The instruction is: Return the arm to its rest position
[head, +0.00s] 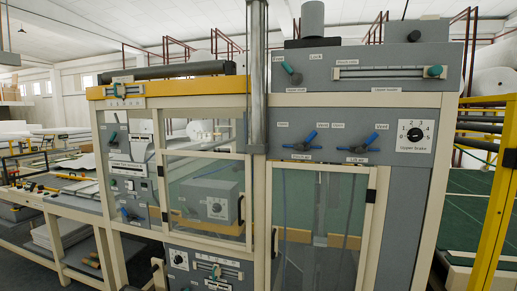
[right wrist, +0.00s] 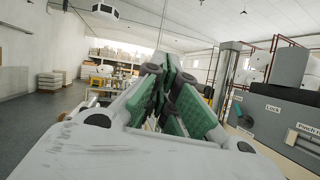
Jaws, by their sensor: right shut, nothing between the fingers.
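My right gripper (right wrist: 166,85) shows in the right wrist view, its green and dark fingers together with nothing held between them. It points out into the hall, away from the machine's panel (right wrist: 289,125), which is to its right and apart from it. Neither of my grippers shows in the head view. My left gripper is in no view.
The grey machine panel (head: 408,207) fills the head view, with a green-knobbed lever (head: 291,73), blue handles (head: 308,139), a numbered dial (head: 415,133) and glass doors (head: 206,188). A yellow frame (head: 496,200) stands at the right. Shelves with boxes (right wrist: 113,55) are far off.

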